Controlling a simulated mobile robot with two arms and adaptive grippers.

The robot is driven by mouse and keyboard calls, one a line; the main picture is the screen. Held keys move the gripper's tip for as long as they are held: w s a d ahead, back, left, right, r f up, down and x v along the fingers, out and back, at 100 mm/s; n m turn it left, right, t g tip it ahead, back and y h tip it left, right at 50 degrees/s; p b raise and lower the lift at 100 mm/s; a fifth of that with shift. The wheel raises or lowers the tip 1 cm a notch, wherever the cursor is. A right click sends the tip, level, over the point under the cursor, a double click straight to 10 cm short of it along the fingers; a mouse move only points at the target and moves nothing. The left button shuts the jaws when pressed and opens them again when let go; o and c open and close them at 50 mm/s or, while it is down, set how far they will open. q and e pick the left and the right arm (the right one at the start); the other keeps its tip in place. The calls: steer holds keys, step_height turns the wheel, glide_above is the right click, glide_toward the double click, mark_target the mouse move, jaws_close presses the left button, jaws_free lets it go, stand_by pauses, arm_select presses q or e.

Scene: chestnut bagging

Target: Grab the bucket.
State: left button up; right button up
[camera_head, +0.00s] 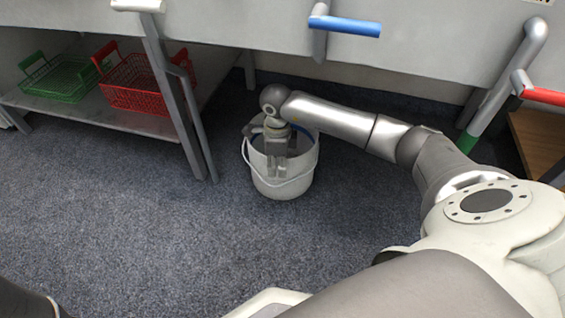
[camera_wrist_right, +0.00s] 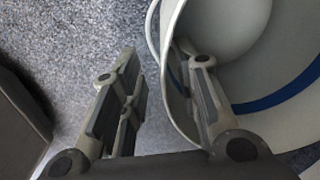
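The white bucket (camera_head: 283,188) stands upright on the carpet beneath the counter, its thin handle hanging down the near side. A blue band shows on its inner wall in the right wrist view, where the bucket (camera_wrist_right: 180,112) fills the right side. My right gripper (camera_head: 277,150) points down at the bucket's near-left rim. In the right wrist view the gripper (camera_wrist_right: 165,75) has its fingers spread, one outside the bucket and the other inside. The rim lies between them, close to the inner finger, with a clear gap to the outer one. My left gripper is not in view.
A low shelf (camera_head: 60,108) at left holds a green basket (camera_head: 60,80) and a red basket (camera_head: 140,88). Grey legs (camera_head: 172,100) stand left of the bucket. The counter (camera_head: 240,25) overhangs behind. The carpet (camera_head: 130,220) in front is clear.

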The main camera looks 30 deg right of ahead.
steer(key=f+b, duration=0.2)
steer(key=d+f+b, duration=0.1)
steer(key=f+b, duration=0.2)
steer(key=shift+f, duration=0.1)
steer(key=shift+c, duration=0.3)
jaws_close()
